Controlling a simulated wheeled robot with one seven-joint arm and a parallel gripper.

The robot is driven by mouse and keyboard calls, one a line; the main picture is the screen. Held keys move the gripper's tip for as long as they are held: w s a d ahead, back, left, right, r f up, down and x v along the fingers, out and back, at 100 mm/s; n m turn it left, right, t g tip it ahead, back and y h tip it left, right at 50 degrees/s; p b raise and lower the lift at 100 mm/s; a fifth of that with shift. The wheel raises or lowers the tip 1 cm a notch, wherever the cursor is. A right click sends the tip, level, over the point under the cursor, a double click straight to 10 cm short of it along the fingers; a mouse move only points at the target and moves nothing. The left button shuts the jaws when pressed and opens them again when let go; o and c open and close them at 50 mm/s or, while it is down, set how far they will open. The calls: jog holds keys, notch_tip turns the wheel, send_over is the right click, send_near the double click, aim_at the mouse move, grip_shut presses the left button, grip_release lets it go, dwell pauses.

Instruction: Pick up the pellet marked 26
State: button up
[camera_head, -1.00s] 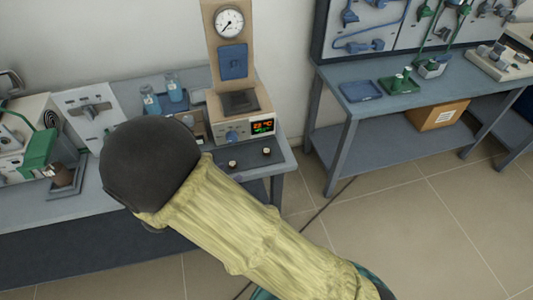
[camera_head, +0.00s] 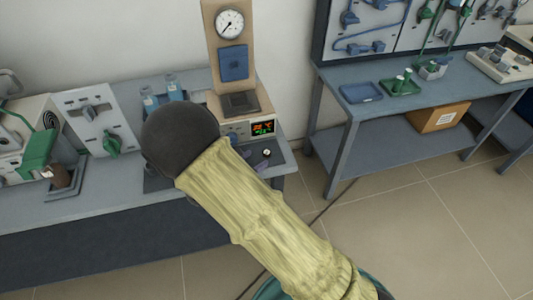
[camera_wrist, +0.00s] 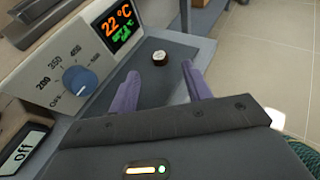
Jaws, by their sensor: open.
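In the head view, my arm hides most of the gripper. No second pellet shows in the current frames.
The beige furnace (camera_head: 250,122) with a lit display and blue knob (camera_wrist: 80,80) stands close left of my fingers. Blue-lidded bottles (camera_head: 172,88) stand behind my arm. A second bench (camera_head: 420,95) with a blue tray (camera_head: 361,92) and green tray (camera_head: 400,87) is to the right.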

aim_at(267, 152)
jog(key=shift+x, duration=2.65)
jog(key=shift+r, duration=0.1)
jog(key=c, duration=1.1)
